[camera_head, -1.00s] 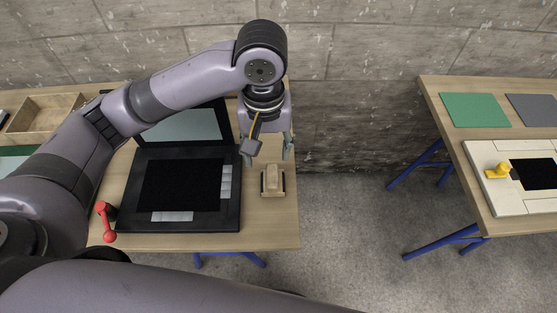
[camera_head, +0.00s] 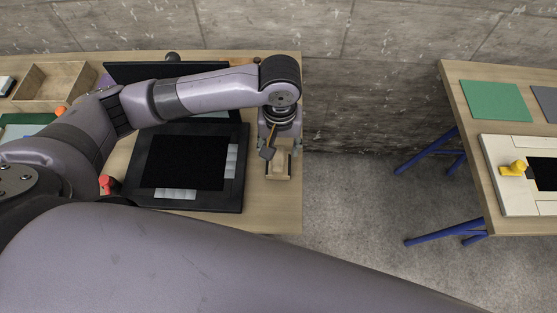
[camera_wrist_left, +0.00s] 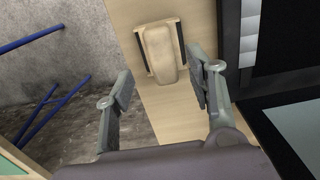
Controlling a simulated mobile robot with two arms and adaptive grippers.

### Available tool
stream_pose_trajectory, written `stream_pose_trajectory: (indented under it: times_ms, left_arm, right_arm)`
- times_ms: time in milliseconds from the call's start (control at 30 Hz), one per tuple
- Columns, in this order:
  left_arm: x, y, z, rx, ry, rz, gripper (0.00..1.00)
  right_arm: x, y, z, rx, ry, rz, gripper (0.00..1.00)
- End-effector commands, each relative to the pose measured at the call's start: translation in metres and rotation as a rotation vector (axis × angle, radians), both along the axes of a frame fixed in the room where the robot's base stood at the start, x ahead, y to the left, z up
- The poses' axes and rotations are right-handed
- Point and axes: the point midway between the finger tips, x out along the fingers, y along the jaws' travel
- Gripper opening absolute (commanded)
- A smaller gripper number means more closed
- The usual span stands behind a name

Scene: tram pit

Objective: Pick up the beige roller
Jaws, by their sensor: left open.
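The beige roller (camera_head: 279,168) lies near the right edge of the wooden table, to the right of the black framed panel. It also shows in the left wrist view (camera_wrist_left: 160,52) as a rounded beige block with dark edges on its sides. My left gripper (camera_head: 281,150) is just over the roller and hides part of it. In the left wrist view my left gripper (camera_wrist_left: 160,68) is open, its fingers spread wide with nothing between the pads. The roller lies beyond the fingertips, roughly in line with the gap. My right gripper is not in view.
The black framed panel (camera_head: 238,190) lies close to the left of the roller. A red-knobbed handle (camera_head: 106,184) is at its left. A wooden tray (camera_head: 53,84) is at the back left. A second table (camera_head: 452,95) stands right, across a floor gap.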

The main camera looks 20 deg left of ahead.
Motion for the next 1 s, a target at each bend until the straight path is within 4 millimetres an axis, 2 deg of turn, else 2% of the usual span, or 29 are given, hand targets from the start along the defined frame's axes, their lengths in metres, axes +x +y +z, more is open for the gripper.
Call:
stream_pose_trajectory:
  times_ms: [133,300,433,700,1000]
  left_arm:
    - [-0.001,0.002,-0.012,0.003,0.003,0.002,0.50]
    - [-0.001,0.003,-0.039,0.003,0.003,0.000,0.50]
    - [-0.001,0.003,-0.051,0.002,0.001,-0.001,0.50]
    - [-0.001,0.003,-0.053,0.001,-0.001,-0.001,0.49]
    - [-0.001,0.003,-0.053,0.001,-0.001,-0.001,0.29]
  right_arm:
    - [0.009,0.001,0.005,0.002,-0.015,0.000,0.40]
    - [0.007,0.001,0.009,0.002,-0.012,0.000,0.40]
    - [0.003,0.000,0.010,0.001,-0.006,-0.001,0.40]
    - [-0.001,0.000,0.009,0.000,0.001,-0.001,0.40]
    - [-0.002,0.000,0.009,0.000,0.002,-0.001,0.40]
